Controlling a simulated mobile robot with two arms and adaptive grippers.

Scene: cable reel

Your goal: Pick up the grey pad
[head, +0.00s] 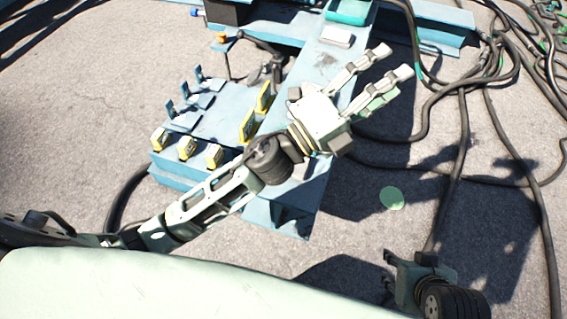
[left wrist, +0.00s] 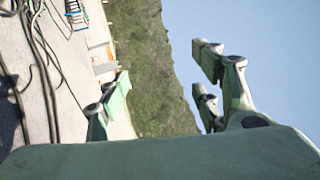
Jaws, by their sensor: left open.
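The grey pad (head: 336,36) appears as a small pale block on the blue beam, near the top of the head view. My left gripper (head: 393,62) is open and empty, to the right of and lower in the picture than the pad. In the left wrist view, its fingers (left wrist: 165,85) stand wide apart with only a grassy slope and sky between them. I cannot make out the pad in that view. My right gripper (head: 390,270) is at the lower right of the head view, dark and partly in shadow; its jaw opening is unclear.
Yellow-marked brackets (head: 187,148) stand on the blue frame at left. Black cables (head: 462,80) tangle at right. A green disc (head: 392,198) lies on open ground.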

